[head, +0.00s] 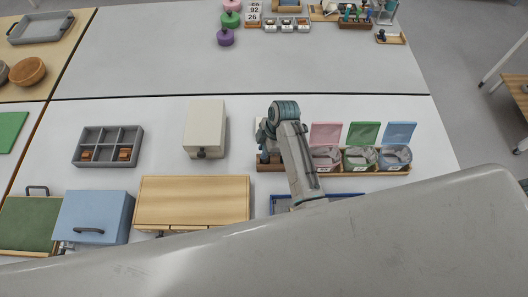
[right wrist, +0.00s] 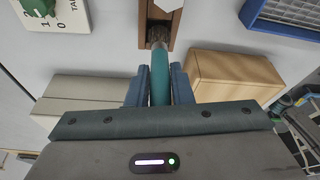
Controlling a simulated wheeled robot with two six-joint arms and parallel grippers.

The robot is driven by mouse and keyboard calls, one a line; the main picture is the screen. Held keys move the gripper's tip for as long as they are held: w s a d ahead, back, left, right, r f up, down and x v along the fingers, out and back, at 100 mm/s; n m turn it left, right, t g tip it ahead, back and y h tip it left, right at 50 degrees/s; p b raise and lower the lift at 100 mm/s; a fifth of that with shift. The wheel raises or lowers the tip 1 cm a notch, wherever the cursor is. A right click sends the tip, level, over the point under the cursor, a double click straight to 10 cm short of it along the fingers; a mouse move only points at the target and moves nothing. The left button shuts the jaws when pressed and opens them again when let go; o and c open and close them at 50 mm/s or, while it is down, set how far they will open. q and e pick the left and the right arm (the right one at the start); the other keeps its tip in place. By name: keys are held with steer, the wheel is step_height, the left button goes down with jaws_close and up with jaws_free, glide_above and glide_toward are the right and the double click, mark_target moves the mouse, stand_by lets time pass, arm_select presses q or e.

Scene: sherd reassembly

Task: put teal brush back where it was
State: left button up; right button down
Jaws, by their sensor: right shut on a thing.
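The teal brush (right wrist: 160,78) is between the fingers of my right gripper (right wrist: 159,90), which is shut on its handle. Its dark bristles point at the brown wooden holder (right wrist: 158,14) in the right wrist view. The bristle end overlaps the near end of the holder; I cannot tell whether it is inside a slot or just above. In the head view my right gripper (head: 266,142) is over the left end of the holder (head: 266,164), and my arm covers part of it. My left gripper is not clearly seen.
A white box (head: 205,128) stands to the left, a wooden box (head: 193,202) nearer. A blue-rimmed tray (head: 282,204) is partly hidden by my arm. Pink, green and blue lidded bins (head: 361,158) stand to the right. A scale with a green top (right wrist: 50,14) is close by.

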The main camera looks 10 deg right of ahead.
step_height(320, 180, down, 4)
steer(key=shift+w+f+p, duration=0.1)
steer(key=shift+w+p, duration=0.05)
steer(key=shift+p, duration=0.35)
steer(key=shift+f, duration=0.1)
steer(key=c, duration=1.3)
jaws_free()
arm_select(q)
steer(key=shift+w+r, duration=0.55)
steer(key=shift+w, duration=0.2)
steer(key=shift+f+b, duration=1.95)
steer(key=shift+b, duration=0.05)
arm_select(e)
steer(key=shift+v, duration=6.2)
steer(key=shift+a, duration=0.1)
